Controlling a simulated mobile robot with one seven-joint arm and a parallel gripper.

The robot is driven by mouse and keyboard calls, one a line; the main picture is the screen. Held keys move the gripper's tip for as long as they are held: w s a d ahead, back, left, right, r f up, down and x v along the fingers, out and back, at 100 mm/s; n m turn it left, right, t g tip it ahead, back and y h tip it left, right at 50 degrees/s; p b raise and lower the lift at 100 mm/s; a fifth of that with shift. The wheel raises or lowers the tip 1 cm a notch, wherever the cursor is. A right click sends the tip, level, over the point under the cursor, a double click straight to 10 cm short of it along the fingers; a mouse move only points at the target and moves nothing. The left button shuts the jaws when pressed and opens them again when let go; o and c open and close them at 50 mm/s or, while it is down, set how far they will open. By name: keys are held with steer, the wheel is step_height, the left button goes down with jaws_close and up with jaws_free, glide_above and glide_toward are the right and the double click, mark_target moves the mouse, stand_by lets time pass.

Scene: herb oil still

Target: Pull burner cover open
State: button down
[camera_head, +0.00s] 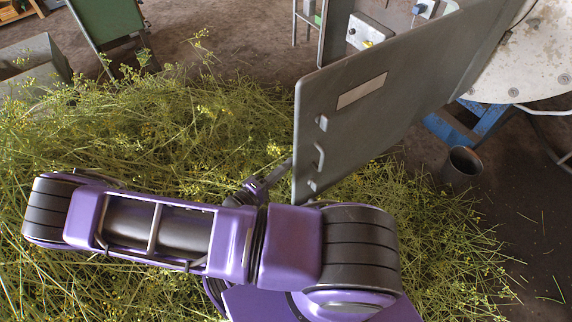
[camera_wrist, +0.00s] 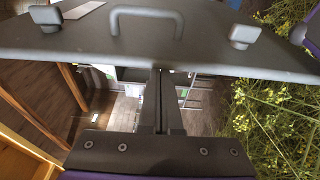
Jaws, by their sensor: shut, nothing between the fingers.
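The burner cover (camera_head: 385,105) is a flat dark grey panel with a pale label strip. It stands out into the room, at an angle away from the round pale metal body. Its handle (camera_head: 319,158) is a small bar near the left edge, between two small latches. In the wrist view the cover (camera_wrist: 210,58) crosses the top, with the handle (camera_wrist: 147,12) on its face. My gripper (camera_head: 276,176) is shut and empty beside the cover's left edge. In the wrist view my gripper's fingertips (camera_wrist: 160,72) reach the cover's near edge, below the handle. I cannot tell whether they touch it.
Cut green herb (camera_head: 170,120) covers much of the floor around my arm. A dark metal cup (camera_head: 462,166) stands right of the cover, near a blue frame (camera_head: 455,127). A green chair-like object (camera_head: 108,22) and a grey bin (camera_head: 33,65) stand at upper left.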

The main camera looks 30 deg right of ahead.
steer(key=v, duration=1.7)
